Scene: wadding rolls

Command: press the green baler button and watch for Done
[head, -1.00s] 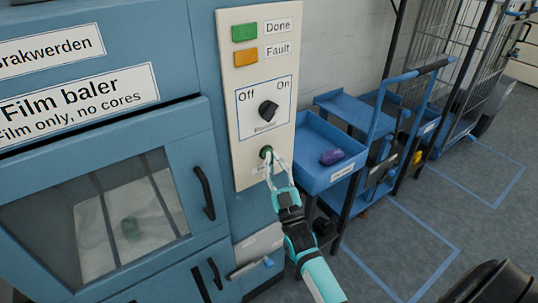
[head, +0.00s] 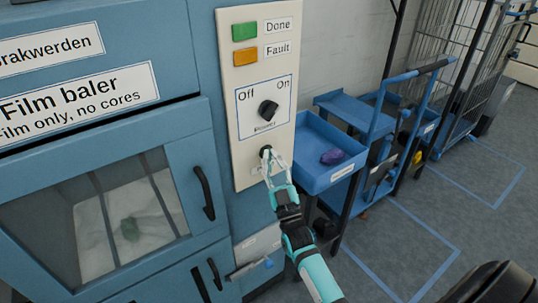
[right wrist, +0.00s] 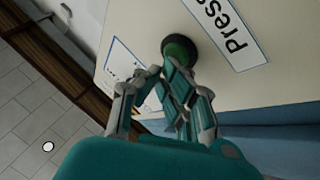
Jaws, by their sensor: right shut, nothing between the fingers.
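The green button (right wrist: 179,48) sits in a dark round collar beside a "Press" label (right wrist: 226,25) in the right wrist view. In the head view the button (head: 265,151) is low on the cream control panel (head: 246,175), mostly hidden by my right gripper (head: 271,164). That gripper is shut and empty, its fingertips at the button; whether it is pushed in I cannot tell. At the panel's top are a green "Done" lamp (head: 244,31) and an orange "Fault" lamp (head: 246,57); whether either is lit is unclear. My left gripper is out of view.
The blue film baler (head: 105,160) fills the left, with a window and black handles (head: 204,192). A black Off/On knob (head: 268,110) is above the button. A blue cart (head: 318,180) holding a purple item (head: 331,157) stands close right of the panel. Floor beyond is mostly clear.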

